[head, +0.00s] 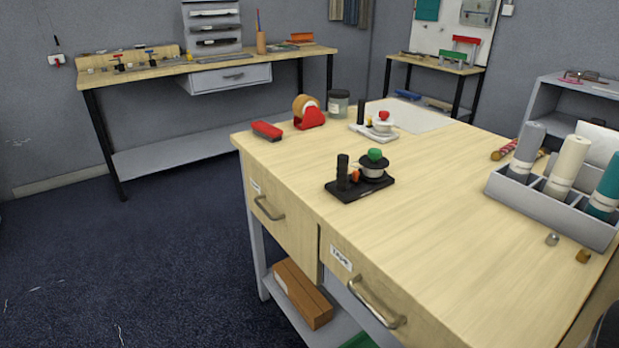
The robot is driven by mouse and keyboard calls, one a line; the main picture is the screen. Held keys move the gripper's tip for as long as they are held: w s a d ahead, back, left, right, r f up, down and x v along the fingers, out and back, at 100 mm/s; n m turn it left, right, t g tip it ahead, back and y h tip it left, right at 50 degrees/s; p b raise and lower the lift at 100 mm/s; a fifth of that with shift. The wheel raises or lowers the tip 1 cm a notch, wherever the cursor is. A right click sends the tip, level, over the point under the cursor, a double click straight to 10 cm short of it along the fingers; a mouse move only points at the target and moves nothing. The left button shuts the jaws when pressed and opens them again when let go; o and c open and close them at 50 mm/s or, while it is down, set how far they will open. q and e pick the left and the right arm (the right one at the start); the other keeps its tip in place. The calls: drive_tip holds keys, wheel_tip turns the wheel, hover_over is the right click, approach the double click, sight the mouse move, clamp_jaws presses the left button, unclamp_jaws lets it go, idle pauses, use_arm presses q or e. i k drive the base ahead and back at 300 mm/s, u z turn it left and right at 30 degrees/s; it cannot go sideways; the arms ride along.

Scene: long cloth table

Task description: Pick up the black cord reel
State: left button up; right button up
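The black cord reel (360,182) stands upright on the wooden workbench, near its left edge. It has a flat black base, a black post at the left, a small orange part, and a pale spool under a black disc with a green knob. Nothing touches it. A similar white reel (375,127) with a red knob and a dark post stands farther back. Neither of my grippers shows in the head view.
A red stapler-like block (267,131), a red tape dispenser (309,113) and a jar (339,103) stand along the far left of the workbench (440,205). A grey rack (551,209) of rolls stands at the right. The bench's middle is clear.

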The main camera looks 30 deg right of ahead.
sight(342, 188)
drive_tip(key=u, duration=0.6)
drive_tip(key=i, duration=2)
drive_tip(key=z, duration=3.15)
